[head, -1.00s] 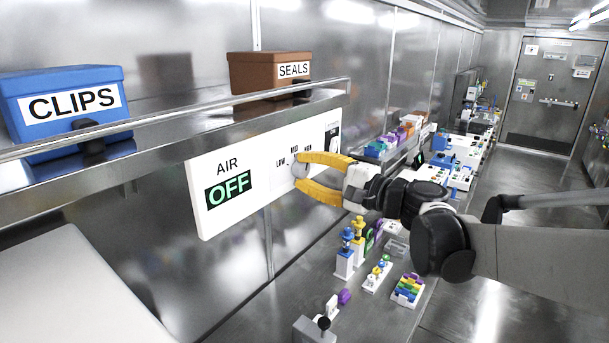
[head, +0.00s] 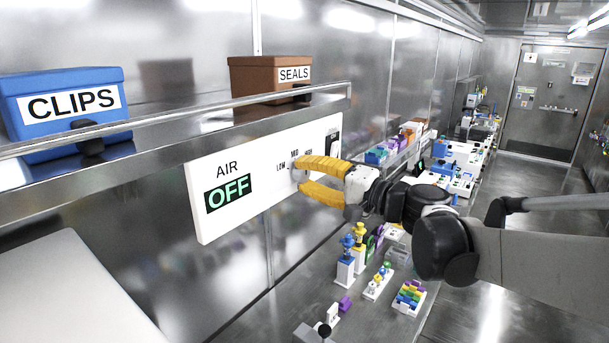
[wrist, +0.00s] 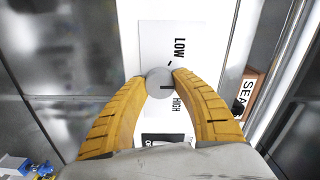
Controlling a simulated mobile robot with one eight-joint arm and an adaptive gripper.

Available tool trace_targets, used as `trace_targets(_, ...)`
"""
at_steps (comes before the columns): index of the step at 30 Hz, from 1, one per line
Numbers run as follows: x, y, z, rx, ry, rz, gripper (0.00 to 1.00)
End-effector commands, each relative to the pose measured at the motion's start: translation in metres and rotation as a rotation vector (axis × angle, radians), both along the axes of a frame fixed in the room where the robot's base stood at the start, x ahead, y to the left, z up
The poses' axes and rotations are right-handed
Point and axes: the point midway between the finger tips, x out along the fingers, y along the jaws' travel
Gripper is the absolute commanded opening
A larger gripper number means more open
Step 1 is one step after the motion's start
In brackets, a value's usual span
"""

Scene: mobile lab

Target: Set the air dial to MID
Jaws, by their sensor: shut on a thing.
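The white air panel (head: 268,170) hangs under the shelf, with AIR and a display (head: 228,193) reading OFF in green. MID is hidden there by that finger.
The shelf with a metal rail (head: 200,112) runs above the panel and holds a blue CLIPS box (head: 70,95) and a brown SEALS box (head: 265,75). A black switch (head: 334,143) is at the panel's right end. Small coloured items stand on the bench below.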

Motion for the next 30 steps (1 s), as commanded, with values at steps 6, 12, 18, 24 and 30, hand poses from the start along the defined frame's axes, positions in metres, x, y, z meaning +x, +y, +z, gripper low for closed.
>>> trace_targets(6, 0.000, 0.000, 0.000, 0.001, 0.000, 0.000, 0.54)
trace_targets(12, 0.000, 0.000, 0.000, 0.001, 0.001, 0.000, 0.57)
trace_targets(18, -0.003, -0.005, 0.000, 0.001, 0.001, -0.001, 0.57)
trace_targets(24, -0.025, -0.034, 0.000, 0.000, 0.001, -0.004, 0.57)
trace_targets(30, -0.053, -0.069, 0.000, 0.000, 0.001, -0.004, 0.57)
